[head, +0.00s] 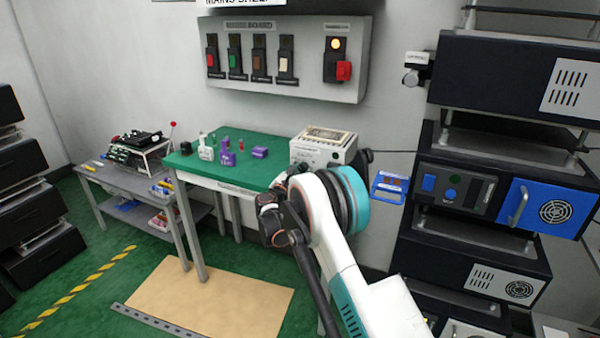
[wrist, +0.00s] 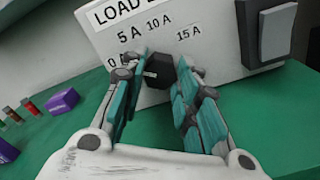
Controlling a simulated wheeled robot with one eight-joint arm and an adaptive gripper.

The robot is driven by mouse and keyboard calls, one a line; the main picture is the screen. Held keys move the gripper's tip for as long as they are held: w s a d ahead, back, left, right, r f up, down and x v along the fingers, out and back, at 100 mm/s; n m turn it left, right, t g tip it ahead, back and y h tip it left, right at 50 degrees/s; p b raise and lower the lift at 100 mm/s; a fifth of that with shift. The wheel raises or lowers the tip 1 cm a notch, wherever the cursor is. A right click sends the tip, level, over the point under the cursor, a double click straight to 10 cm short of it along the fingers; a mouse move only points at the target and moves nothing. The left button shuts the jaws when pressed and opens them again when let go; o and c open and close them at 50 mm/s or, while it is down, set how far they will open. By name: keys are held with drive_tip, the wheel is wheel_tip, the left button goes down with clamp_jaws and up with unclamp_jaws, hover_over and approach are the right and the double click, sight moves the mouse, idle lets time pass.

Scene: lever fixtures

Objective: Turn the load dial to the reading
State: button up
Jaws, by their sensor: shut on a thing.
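The load dial (wrist: 158,70) is a black knob on a pale panel (wrist: 210,62) lettered "LOAD". Marks 0, 5 A, 10 A and 15 A run around it from left to right. A small pale line on the knob points left, towards the 0 side; its exact reading is hard to tell. My gripper (wrist: 166,64) has its teal fingers on both sides of the knob, shut on it. In the head view the pale instrument box (head: 318,153) stands at the right end of the green bench, and my arm hides the dial and fingertips.
The green bench top (head: 205,172) holds purple blocks (head: 227,159) and small bottles left of the box. A large grey rocker switch (wrist: 276,32) sits right of the dial. A wall board (head: 285,60) hangs above. A black rack with a blue door (head: 540,207) stands at right.

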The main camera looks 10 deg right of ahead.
drive_tip(key=shift+n, duration=0.6)
drive_tip(key=o, duration=1.1)
drive_tip(key=shift+c, duration=0.2)
drive_tip(key=v, duration=1.2)
